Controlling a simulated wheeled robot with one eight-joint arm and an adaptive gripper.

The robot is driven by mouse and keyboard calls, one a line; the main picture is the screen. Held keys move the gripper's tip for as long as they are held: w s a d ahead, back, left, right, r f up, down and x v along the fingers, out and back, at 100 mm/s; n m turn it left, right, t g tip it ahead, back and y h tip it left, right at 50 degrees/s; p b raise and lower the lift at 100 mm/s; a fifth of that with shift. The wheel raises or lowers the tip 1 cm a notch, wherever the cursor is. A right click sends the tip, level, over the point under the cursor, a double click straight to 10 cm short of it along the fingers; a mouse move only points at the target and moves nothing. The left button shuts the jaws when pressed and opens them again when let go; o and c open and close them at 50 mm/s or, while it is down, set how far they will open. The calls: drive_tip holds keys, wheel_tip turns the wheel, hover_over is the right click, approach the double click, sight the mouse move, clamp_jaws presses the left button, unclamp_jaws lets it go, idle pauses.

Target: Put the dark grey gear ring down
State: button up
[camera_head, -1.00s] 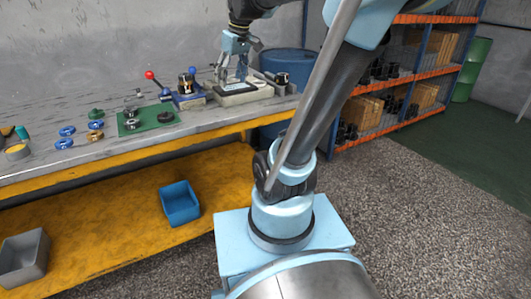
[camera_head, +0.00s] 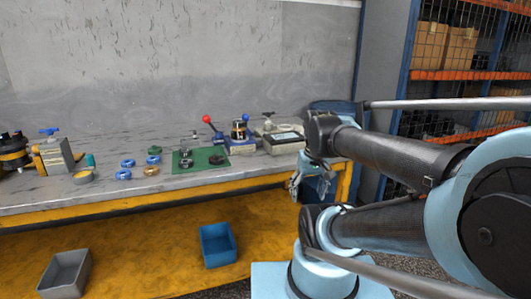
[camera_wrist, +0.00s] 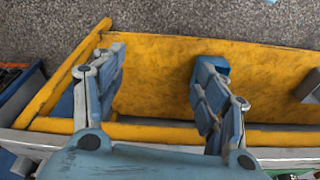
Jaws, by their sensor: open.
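My gripper (camera_head: 296,185) hangs in front of the bench's front edge, at the right end of the bench. In the wrist view its two fingers (camera_wrist: 158,65) are spread wide, with nothing between them. A small dark ring-like piece (camera_head: 216,160) lies flat on the green mat (camera_head: 188,166) on the bench top, apart from my gripper. It is too small to tell for sure whether it is the dark grey gear ring. A light grey fixture with a dark-edged plate (camera_head: 285,138) stands at the right end of the bench, behind my gripper.
A device with a red-knobbed lever (camera_head: 206,118) stands between mat and fixture. Several blue and brass rings (camera_head: 127,163) lie left of the mat. A blue bin (camera_head: 217,246) and a grey bin (camera_head: 66,274) stand on the yellow lower shelf (camera_head: 145,245). A blue drum is behind my arm.

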drive_tip(key=w+a+r+n+y, duration=0.1)
drive_tip(key=w+a+r+n, duration=0.2)
drive_tip(key=w+a+r, duration=0.55)
drive_tip(key=w+a+r+n+y, duration=0.2)
drive_tip(key=w+a+r+n, duration=0.15)
drive_tip(key=w+r, duration=0.9)
drive_tip(key=w+a+r+n+y, duration=0.1)
drive_tip(key=w+a+r+n, duration=0.45)
drive_tip(key=w, duration=0.75)
drive_tip(key=m, duration=0.2)
hover_over(243, 122)
drive_tip(key=f, duration=0.8)
drive_tip(key=shift+s+f, duration=0.1)
drive_tip(key=shift+s, duration=0.1)
drive_tip(key=shift+d+x, duration=0.15)
drive_tip(key=shift+x, duration=1.15)
drive_tip(key=shift+d+x, duration=0.1)
drive_tip(key=shift+x, duration=1.15)
drive_tip(key=shift+w, duration=0.2)
drive_tip(key=shift+c, duration=0.3)
drive_tip(key=c, duration=1.5)
drive_tip(key=shift+o, duration=0.2)
